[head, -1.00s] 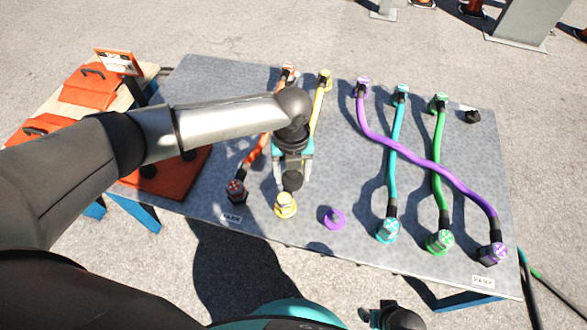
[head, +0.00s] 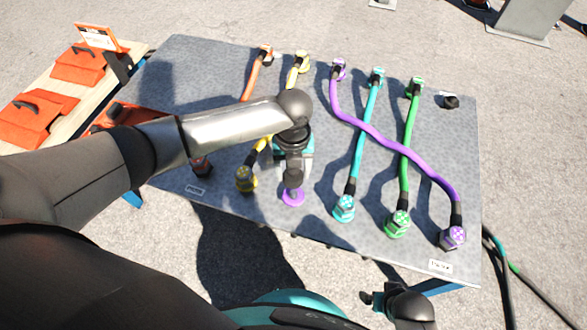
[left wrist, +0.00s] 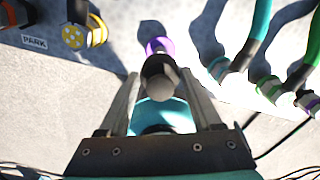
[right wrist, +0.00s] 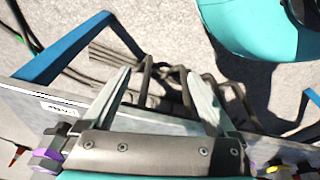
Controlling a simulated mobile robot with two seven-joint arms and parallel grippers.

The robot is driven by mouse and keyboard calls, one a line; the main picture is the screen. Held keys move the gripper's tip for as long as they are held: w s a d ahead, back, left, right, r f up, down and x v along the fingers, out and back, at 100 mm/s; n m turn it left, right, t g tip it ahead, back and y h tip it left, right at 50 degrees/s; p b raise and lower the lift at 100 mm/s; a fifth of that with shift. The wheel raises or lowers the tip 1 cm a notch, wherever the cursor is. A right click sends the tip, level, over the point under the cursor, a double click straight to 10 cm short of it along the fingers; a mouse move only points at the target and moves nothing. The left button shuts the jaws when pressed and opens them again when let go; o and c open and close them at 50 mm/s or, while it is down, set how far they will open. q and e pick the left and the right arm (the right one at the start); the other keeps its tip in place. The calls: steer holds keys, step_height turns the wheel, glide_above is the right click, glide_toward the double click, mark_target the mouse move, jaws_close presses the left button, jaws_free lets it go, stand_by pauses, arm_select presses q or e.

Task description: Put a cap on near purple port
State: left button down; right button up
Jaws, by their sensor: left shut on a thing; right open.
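My left gripper (head: 293,172) is shut on a black cap (left wrist: 160,80), holding it over the near purple port (head: 293,198). In the head view the cap overlaps the port, whose purple base shows around and below it. In the left wrist view the purple port (left wrist: 160,45) shows just beyond the cap, partly hidden by it. I cannot tell whether cap and port touch. My right gripper (right wrist: 157,74) is open and empty, off the table's near edge.
Yellow (head: 246,179) and cyan (head: 344,208) connectors flank the port. Green (head: 397,222) and purple cable (head: 452,237) connectors stand further right. Another black cap (head: 450,101) sits at the panel's far right. Orange boxes (head: 38,118) lie on a wooden bench at left.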

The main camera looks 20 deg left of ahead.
mark_target(294, 192)
arm_select(q)
step_height(294, 192, down, 4)
steer(key=b, duration=0.3)
steer(key=shift+r+b, duration=0.25)
steer(key=shift+b, duration=0.1)
step_height(294, 192, down, 3)
steer(key=b, duration=0.3)
steer(key=shift+f, duration=0.1)
steer(key=shift+f+b, duration=0.3)
steer(key=shift+f, duration=0.2)
arm_select(e)
steer(key=w+r+t, duration=0.1)
steer(key=w+r, duration=0.1)
steer(key=r, duration=0.5)
steer(key=w+a+r+t, duration=0.1)
steer(key=w+r, duration=0.1)
steer(key=r, duration=0.6)
arm_select(q)
steer(key=shift+d+p, duration=0.1)
steer(key=shift+p, duration=0.35)
arm_select(e)
steer(key=shift+r, duration=0.55)
steer(key=shift+r, duration=0.25)
arm_select(q)
steer(key=shift+f, duration=0.35)
arm_select(e)
steer(key=shift+f, duration=0.25)
arm_select(q)
jaws_free()
